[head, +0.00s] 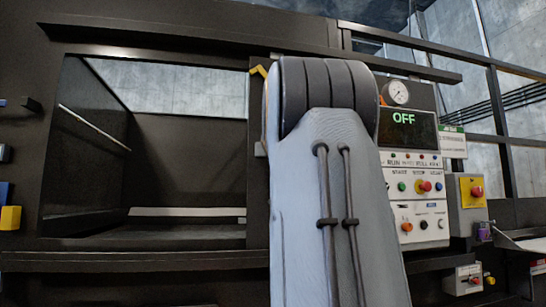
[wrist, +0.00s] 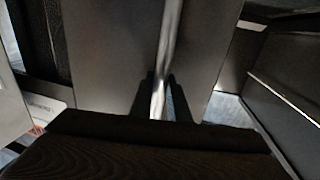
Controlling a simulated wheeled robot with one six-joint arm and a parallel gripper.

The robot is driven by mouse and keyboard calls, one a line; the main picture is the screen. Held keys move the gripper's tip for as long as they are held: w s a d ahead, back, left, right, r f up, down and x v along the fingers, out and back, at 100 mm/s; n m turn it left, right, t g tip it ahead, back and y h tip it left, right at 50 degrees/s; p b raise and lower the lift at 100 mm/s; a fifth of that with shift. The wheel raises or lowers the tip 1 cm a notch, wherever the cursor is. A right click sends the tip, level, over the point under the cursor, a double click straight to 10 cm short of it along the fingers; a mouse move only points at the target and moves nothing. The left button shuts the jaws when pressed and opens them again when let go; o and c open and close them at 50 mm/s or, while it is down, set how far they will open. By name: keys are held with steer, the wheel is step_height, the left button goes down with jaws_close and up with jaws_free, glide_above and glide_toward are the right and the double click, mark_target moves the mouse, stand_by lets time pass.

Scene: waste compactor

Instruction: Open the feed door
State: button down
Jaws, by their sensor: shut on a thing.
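The feed opening (head: 185,165) is a dark rectangular recess at the left of the head view, and most of it is uncovered. In the wrist view, a dark flat panel (wrist: 105,60), which looks like the feed door, carries a shiny metal bar handle (wrist: 170,45). My gripper (wrist: 160,100) is shut on this handle, with a dark finger on each side. To the panel's right, part of an open recess (wrist: 232,108) shows. In the head view, my arm hides my gripper, the handle and most of the door.
A control panel (head: 412,190) with gauge, buttons and a display reading OFF stands right of my arm. A long rail (head: 190,36) runs above the opening, and a ledge (head: 130,262) runs below.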

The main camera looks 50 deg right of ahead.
steer(key=c, duration=1.7)
jaws_free()
steer(key=shift+b+v, duration=0.75)
steer(key=shift+v, duration=3.1)
steer(key=shift+f, duration=0.1)
